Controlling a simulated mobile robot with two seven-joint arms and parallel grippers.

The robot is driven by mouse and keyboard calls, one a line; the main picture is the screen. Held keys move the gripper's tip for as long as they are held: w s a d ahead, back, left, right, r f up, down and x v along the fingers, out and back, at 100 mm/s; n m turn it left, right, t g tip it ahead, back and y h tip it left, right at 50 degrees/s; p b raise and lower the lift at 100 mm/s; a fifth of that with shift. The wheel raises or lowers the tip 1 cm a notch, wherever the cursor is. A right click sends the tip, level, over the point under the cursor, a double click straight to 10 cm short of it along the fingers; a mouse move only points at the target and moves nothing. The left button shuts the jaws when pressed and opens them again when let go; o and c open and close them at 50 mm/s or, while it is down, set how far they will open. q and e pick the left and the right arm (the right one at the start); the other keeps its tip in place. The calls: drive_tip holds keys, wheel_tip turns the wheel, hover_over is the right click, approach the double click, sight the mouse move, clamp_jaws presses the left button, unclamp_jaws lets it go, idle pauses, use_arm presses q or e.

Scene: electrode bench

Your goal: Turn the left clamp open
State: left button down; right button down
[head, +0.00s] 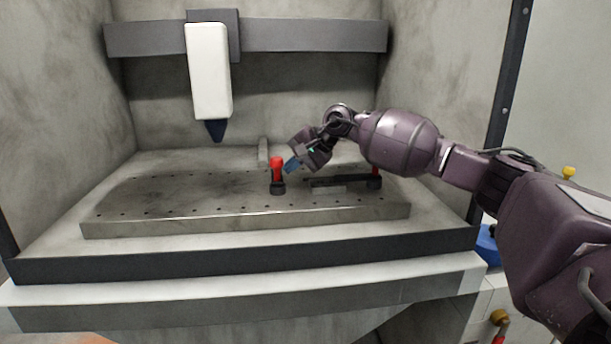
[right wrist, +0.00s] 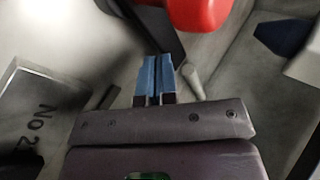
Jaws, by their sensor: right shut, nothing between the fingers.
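The left clamp (head: 277,172) stands on the grey plate (head: 150,228), with a red lever on a dark base. Its red lever also fills the top of the right wrist view (right wrist: 198,10), cut off by the frame edge. My right gripper (head: 291,165) is just right of the red lever, with blue fingers angled down toward it. In the right wrist view its two fingers (right wrist: 156,78) are together with nothing between them. I cannot tell whether they touch the clamp. Another red-topped clamp (head: 375,172) is at the right, partly hidden behind my arm. My left gripper is out of view.
A dark bar (head: 347,181) runs between the clamps with a light metal block (head: 328,189) before it. A white spindle head (head: 209,75) with a dark blue tip hangs above. The plate's left half is clear.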

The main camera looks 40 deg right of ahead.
drive_tip(key=shift+r, duration=0.1)
idle(0.3)
drive_tip(key=p+v, duration=0.1)
drive_tip(key=v, duration=0.9)
drive_tip(key=shift+s+d+r+p, duration=0.2)
drive_tip(key=shift+s+p, duration=0.05)
drive_tip(key=shift+p, duration=0.15)
